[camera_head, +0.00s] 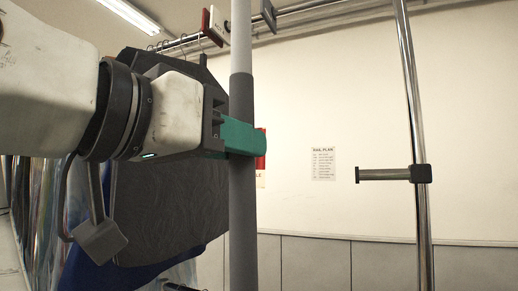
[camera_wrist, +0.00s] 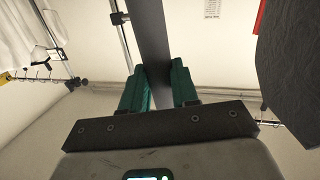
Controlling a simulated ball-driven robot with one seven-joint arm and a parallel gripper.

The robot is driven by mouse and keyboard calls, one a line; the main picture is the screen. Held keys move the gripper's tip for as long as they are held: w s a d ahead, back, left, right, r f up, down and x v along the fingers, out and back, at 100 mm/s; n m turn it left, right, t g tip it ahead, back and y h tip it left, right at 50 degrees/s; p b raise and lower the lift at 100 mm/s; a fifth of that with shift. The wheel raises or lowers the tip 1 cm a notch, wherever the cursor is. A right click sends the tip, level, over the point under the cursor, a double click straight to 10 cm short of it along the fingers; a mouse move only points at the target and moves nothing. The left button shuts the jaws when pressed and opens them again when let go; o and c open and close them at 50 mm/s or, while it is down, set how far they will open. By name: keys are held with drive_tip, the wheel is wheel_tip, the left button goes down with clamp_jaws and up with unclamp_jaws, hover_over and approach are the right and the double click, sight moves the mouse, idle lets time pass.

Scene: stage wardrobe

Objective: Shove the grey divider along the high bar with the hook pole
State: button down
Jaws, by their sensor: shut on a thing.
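The hook pole (camera_head: 242,60) stands upright in the head view, light grey above and dark grey around the grip. Its top and hook are out of frame. My gripper (camera_head: 243,138), with green fingers, is shut on the pole's dark section; the wrist view shows the pole (camera_wrist: 150,32) between both fingers (camera_wrist: 162,84). The high bar (camera_head: 296,9) runs across the top of the head view, behind the pole. A dark grey divider (camera_head: 268,15) hangs on it just right of the pole. I cannot tell whether the hook touches it.
A red-edged white tag (camera_head: 214,25) and several hanger hooks are on the bar left of the pole. A dark garment (camera_head: 165,185) hangs behind my arm. A chrome upright (camera_head: 409,110) with a short side arm (camera_head: 385,174) stands at right. The wall between is open, with a notice (camera_head: 321,163).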

drive_tip(key=s+a, duration=0.2)
drive_tip(key=s, duration=0.5)
drive_tip(key=shift+s+a, duration=0.3)
drive_tip(key=shift+s, duration=0.1)
drive_tip(key=shift+w+r, duration=0.1)
idle(0.8)
